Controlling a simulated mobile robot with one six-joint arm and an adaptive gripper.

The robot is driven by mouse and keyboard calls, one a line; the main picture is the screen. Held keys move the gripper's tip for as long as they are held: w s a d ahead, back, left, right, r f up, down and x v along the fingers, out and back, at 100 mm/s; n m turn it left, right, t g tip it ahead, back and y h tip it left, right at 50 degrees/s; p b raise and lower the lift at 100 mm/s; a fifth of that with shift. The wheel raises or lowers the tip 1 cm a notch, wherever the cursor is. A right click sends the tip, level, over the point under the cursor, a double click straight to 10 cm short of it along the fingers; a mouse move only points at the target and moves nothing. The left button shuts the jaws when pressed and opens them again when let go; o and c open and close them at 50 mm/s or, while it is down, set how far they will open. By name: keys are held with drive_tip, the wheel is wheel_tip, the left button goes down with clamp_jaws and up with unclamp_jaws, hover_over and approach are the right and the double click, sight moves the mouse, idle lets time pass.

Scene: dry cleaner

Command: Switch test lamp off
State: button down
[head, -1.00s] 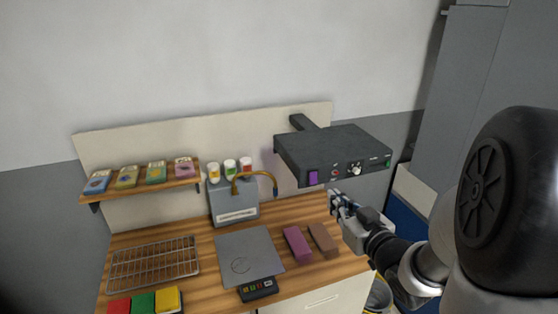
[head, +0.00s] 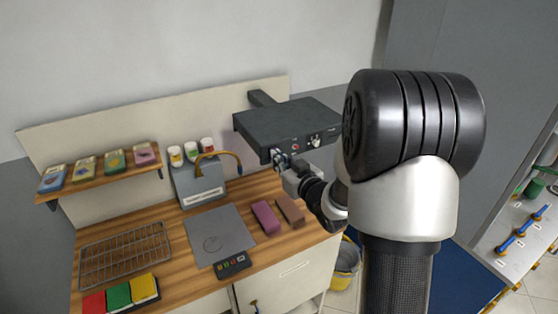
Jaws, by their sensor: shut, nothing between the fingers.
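A dark box-shaped control unit (head: 285,122) is fixed to the back panel above the right end of the counter. Its front face shows a red button (head: 294,147) and a pale knob (head: 314,141). The purple rocker switch seen earlier at the left of this face is now hidden behind my gripper. My gripper (head: 278,157) is shut and empty, with its fingertips at the left part of the front face. I cannot tell whether they touch it. The box's right end is hidden by my arm. No separately recognisable lamp shows.
On the wooden counter are a wire rack (head: 125,255), a grey plate (head: 218,232), and purple (head: 265,218) and brown (head: 290,210) blocks. A grey unit with a brass spout (head: 200,186) stands behind. A yellow-rimmed bucket (head: 345,262) is on the floor at right.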

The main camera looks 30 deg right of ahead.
drive_tip(key=shift+f, duration=0.1)
drive_tip(key=t+b, duration=0.1)
drive_tip(key=b, duration=0.3)
drive_tip(key=f+t+b, duration=0.1)
drive_tip(key=b, duration=0.3)
drive_tip(key=shift+w, duration=0.3)
drive_tip(key=b, duration=0.3)
drive_tip(key=shift+t, duration=0.4)
drive_tip(key=shift+r+p, duration=0.3)
drive_tip(key=shift+p, duration=0.2)
